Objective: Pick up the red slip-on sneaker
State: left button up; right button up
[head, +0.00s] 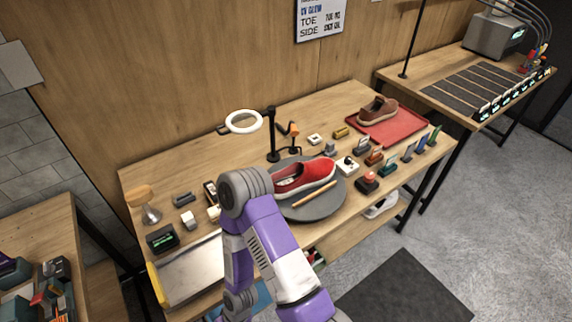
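The red slip-on sneaker (318,172) has a white sole and lies on a round grey turntable (325,208) on the wooden bench. Its toe points right. Its heel end at the left is close behind the bent joint of one of my purple and grey arms in this view, which may cover a little of it. A thin wooden stick (315,194) lies on the turntable in front of the sneaker. Neither of my grippers can be made out; only arm links show, in front of the bench.
A ring lamp (243,122) and black post (272,135) stand behind the turntable. A red tray (405,130) holds a brown shoe (378,110). Several brushes and small blocks crowd the bench's right side. A metal tray (190,272) lies at the front left.

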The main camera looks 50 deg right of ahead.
aim_at(298, 177)
jog(key=u, duration=0.65)
jog(key=k, duration=0.55)
jog(key=z, duration=1.05)
